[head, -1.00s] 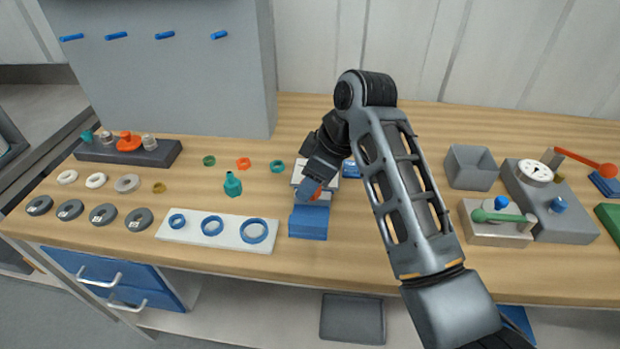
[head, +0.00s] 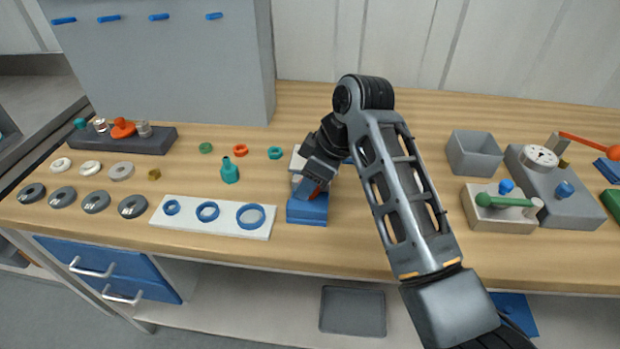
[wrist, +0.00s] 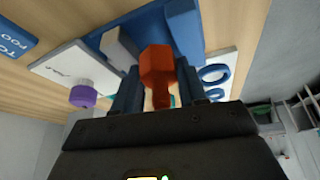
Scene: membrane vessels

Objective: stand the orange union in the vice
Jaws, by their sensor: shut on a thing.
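The orange union (wrist: 157,66) is between the fingers of my gripper (wrist: 158,92) in the wrist view, and the gripper is shut on it. In the head view, a small part of the union (head: 319,193) shows below my gripper (head: 318,184). The blue vice (head: 306,212) is directly under the gripper. In the wrist view, the vice shows a blue jaw block (wrist: 184,32) and a grey block (wrist: 120,46), with the union's far end near the gap between them. I cannot tell whether the union touches the vice floor.
A white plate with blue rings (head: 240,231) lies just left of the vice. In the wrist view, a purple knob (wrist: 83,95) sits on a pale plate beside the vice. A teal bottle-shaped part (head: 229,172) stands further left.

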